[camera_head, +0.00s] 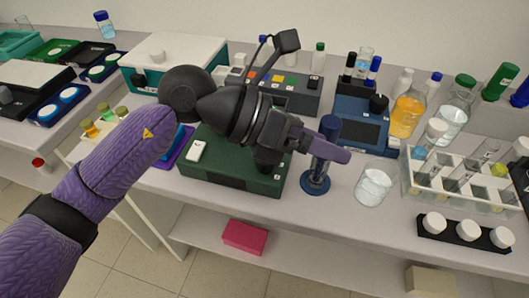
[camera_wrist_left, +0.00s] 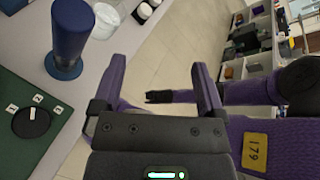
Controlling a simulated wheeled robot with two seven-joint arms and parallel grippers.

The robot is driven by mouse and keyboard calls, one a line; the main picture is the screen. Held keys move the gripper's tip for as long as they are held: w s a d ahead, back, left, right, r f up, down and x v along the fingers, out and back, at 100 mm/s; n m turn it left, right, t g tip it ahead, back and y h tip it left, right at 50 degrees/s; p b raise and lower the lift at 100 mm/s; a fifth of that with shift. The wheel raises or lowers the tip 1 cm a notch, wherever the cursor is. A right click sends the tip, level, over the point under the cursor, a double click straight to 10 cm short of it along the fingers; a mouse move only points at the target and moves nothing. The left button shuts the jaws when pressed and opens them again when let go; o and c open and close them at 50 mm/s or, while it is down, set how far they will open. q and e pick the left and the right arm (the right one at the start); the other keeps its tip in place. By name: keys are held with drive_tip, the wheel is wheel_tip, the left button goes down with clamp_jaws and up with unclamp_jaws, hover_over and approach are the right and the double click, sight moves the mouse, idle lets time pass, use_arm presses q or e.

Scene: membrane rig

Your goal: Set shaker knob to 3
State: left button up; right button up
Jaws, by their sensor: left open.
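The green box (camera_head: 235,178) on the bench has a round black knob (camera_wrist_left: 32,124) on its top, seen at the left of the left wrist view. The knob has a white mark near its upper edge. In the head view my left arm covers much of the box top, and I cannot make out the knob. My left gripper (camera_head: 336,152) is open and empty. In the left wrist view its purple fingers (camera_wrist_left: 160,66) are spread apart, to the right of the knob and clear of it.
A blue upright post (camera_head: 318,178) on a round base stands right of the green box, close to my left gripper. A glass beaker (camera_head: 373,186) and a tube rack (camera_head: 460,184) are further right. A dark blue device (camera_head: 360,130) stands behind. A purple arm of mine crosses the wrist view.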

use_arm(q)
drive_tip(key=w+a+f+t+y, duration=0.2)
drive_tip(key=w+a+f+y, duration=0.1)
drive_tip(key=a+y, duration=0.2)
drive_tip(key=t+y, duration=0.1)
drive_tip(key=y, duration=0.3)
approach(263, 167)
drive_tip(key=shift+y, duration=0.3)
drive_tip(key=x, duration=0.3)
drive_tip(key=w+b+x, duration=0.1)
drive_tip(key=x, duration=0.2)
drive_tip(key=w+d+b+x, duration=0.1)
drive_tip(key=x, duration=0.2)
drive_tip(key=shift+a+r, duration=0.1)
drive_tip(key=shift+r, duration=0.3)
drive_tip(key=shift+f, duration=0.15)
drive_tip(key=c, duration=1)
clamp_jaws()
use_arm(e)
drive_tip(key=shift+s+d+f, duration=0.15)
drive_tip(key=shift+s+f, duration=0.1)
drive_tip(key=shift+f, duration=0.35)
drive_tip(key=shift+s+d+f, duration=0.1)
drive_tip(key=shift+s+f, duration=0.15)
drive_tip(key=shift+f, duration=0.3)
